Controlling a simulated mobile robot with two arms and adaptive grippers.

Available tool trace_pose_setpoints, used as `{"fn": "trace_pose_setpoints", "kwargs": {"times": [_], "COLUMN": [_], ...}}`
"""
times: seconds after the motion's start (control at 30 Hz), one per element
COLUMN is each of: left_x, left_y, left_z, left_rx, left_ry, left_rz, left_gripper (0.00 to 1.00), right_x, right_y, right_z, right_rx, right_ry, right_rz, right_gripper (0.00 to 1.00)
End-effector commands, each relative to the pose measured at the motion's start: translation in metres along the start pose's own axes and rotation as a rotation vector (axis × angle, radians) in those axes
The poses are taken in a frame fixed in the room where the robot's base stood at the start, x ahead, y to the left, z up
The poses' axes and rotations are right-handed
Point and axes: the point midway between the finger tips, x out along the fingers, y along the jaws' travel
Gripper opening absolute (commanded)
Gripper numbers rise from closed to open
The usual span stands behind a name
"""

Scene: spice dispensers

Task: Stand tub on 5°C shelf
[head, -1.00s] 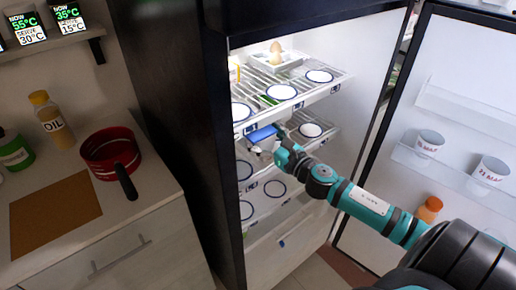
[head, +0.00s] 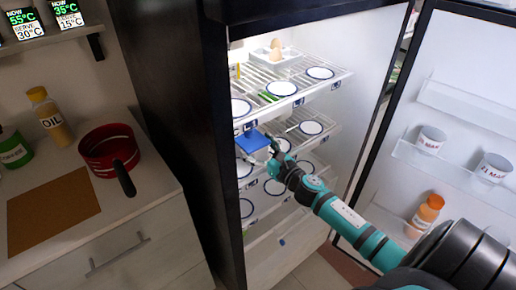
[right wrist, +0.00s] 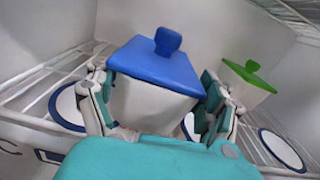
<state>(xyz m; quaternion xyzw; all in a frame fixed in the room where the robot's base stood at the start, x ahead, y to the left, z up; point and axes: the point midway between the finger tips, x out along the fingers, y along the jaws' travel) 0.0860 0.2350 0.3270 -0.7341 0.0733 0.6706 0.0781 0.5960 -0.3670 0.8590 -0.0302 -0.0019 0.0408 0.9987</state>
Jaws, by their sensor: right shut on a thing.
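A white tub with a blue knobbed lid (right wrist: 155,95) is between the fingers of my right gripper (right wrist: 160,110), which is shut on it. In the head view the blue lid (head: 252,141) shows at the left front of the fridge, around the middle shelf, with my right gripper (head: 277,152) at its right. The tub looks roughly upright. I cannot tell whether its base touches a shelf. The fridge's wire shelves (head: 334,72) carry white discs with dark blue rims. Shelf-edge labels are too small to read. My left gripper is not in view.
Another tub with a green lid (right wrist: 248,75) stands behind on the right in the wrist view. An egg tray (head: 277,62) is on the top shelf. The open fridge door (head: 470,110) at right holds jars and an orange bottle (head: 427,212). A red pan (head: 108,152) stands on the counter.

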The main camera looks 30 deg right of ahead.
Motion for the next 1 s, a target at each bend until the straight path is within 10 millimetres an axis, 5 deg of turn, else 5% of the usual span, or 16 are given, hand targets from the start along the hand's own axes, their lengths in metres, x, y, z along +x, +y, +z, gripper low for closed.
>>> {"fn": "trace_pose_setpoints", "kwargs": {"times": [0.23,0.27,0.37,0.73,1.0], "left_x": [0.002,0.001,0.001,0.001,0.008], "left_y": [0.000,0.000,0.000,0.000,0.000], "left_z": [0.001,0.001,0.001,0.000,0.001], "left_rx": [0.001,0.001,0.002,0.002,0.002], "left_ry": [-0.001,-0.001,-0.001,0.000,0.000], "left_rz": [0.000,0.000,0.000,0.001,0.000], "left_gripper": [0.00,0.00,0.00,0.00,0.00], "right_x": [0.000,0.000,0.000,-0.004,-0.053], "right_y": [0.000,0.000,0.000,0.000,0.000], "right_z": [-0.001,-0.001,-0.001,-0.001,-0.004], "right_rx": [-0.001,-0.001,-0.001,-0.001,0.000], "right_ry": [-0.002,0.001,0.001,0.003,0.005], "right_rz": [0.001,0.000,0.000,0.000,0.000], "right_gripper": [0.23,0.85,0.98,1.00,1.00]}}
